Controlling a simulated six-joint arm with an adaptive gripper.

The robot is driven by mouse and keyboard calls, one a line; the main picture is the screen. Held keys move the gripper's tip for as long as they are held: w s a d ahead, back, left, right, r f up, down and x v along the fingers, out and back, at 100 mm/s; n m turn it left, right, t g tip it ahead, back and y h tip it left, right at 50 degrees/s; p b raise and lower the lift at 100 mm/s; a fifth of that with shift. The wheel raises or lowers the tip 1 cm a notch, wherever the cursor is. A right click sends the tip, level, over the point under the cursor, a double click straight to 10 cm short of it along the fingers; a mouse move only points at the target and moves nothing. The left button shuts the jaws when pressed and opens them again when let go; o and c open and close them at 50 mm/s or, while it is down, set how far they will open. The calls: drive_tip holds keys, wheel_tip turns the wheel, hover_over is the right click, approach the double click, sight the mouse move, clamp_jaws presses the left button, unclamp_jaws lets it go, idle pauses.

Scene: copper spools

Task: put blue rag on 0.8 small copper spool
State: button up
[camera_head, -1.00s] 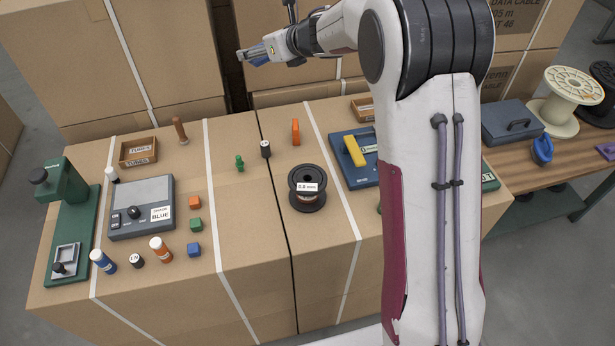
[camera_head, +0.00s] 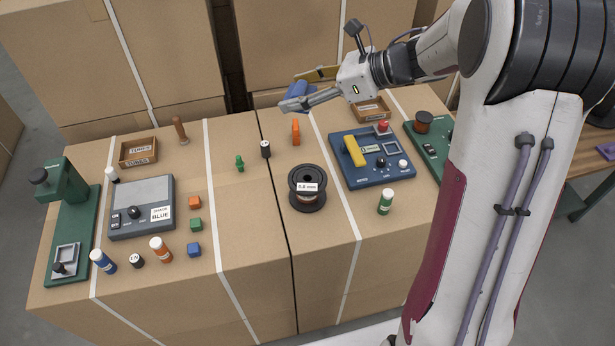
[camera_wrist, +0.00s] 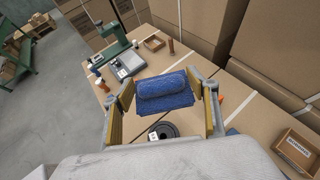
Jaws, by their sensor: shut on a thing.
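The blue rag (camera_head: 297,90) is folded and held between the fingers of my gripper (camera_head: 305,88), high over the back of the cardboard-box surface. In the wrist view the rag (camera_wrist: 165,93) fills the gap between the two yellow-padded fingers of my gripper (camera_wrist: 165,100). The small copper spool (camera_head: 307,200) is black, with a white label reading about 0.8, and stands on the boxes in front of and below my gripper. In the wrist view the spool (camera_wrist: 163,130) shows partly, below the rag.
A blue device with a yellow handle (camera_head: 356,150) stands right of the spool, with a green bottle (camera_head: 385,202) in front. An orange piece (camera_head: 296,132) and a black weight (camera_head: 265,149) stand behind it.

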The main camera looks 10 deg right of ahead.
drive_tip(key=shift+n+g+y, duration=0.3)
drive_tip(key=shift+n+g, duration=0.2)
drive_tip(key=shift+n, duration=0.1)
drive_tip(key=s, duration=0.4)
drive_tip(key=shift+s+d+r, duration=0.25)
drive_tip(key=shift+r, duration=0.1)
drive_tip(key=shift+s+f, duration=0.2)
drive_tip(key=shift+f, duration=0.15)
hover_over(308, 178)
wheel_tip(308, 178, down, 10)
drive_tip(key=shift+f, duration=0.15)
drive_tip(key=shift+f, duration=0.15)
drive_tip(key=shift+f, duration=3)
drive_tip(key=shift+f, duration=1.85)
drive_tip(key=shift+f, duration=0.15)
